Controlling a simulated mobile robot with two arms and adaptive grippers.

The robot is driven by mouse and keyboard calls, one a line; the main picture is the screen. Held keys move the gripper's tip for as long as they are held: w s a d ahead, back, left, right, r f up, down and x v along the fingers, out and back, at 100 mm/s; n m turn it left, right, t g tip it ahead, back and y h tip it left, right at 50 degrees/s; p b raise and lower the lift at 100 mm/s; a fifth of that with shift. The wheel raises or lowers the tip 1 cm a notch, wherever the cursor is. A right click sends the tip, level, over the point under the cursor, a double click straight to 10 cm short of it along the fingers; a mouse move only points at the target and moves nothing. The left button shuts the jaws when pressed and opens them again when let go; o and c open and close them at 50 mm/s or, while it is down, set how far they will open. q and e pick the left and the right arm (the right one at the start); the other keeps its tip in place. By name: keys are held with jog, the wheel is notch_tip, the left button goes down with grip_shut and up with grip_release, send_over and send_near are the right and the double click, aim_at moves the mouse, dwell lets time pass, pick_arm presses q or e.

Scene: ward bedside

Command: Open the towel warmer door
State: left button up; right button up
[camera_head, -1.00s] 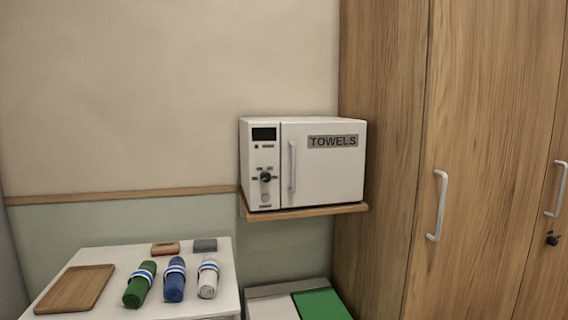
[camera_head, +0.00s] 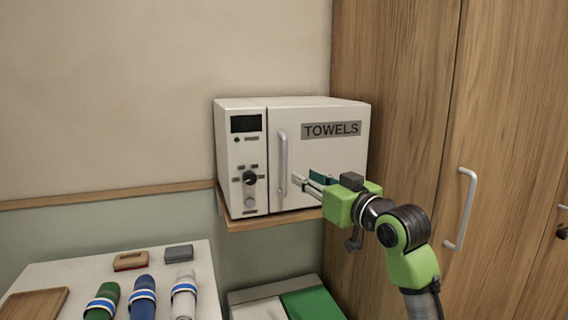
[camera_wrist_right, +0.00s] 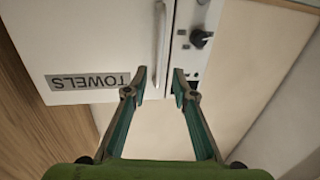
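The white towel warmer (camera_head: 325,115) sits on a wooden wall shelf, its door closed. The door has a TOWELS label and a vertical handle (camera_head: 282,163) near its left edge. My right gripper (camera_head: 298,182) is just to the right of the handle, in front of the door. In the right wrist view, the two fingers of my right gripper (camera_wrist_right: 159,80) are apart with nothing between their tips. There the handle (camera_wrist_right: 161,45) lies ahead of the gap between the fingertips; I see no contact. My left gripper is not in view.
A dial (camera_head: 250,178) is on the control panel left of the door. A wooden cabinet (camera_head: 400,110) stands close on the right. A white table (camera_head: 215,262) at lower left holds rolled towels, two small blocks and a wooden board. A green-and-white box (camera_head: 312,303) is below the shelf.

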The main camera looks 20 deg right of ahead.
aim_at(286, 168)
jog(key=p+x, duration=0.2)
jog(key=x, duration=0.7)
jog(key=shift+w, duration=0.2)
jog(key=shift+w+a+f, duration=0.1)
jog(key=shift+w, duration=0.25)
jog(key=shift+w+a, duration=0.15)
jog(key=shift+w, duration=0.3)
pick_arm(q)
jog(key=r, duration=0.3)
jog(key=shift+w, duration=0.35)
pick_arm(e)
jog(key=shift+f, duration=0.1)
grip_shut()
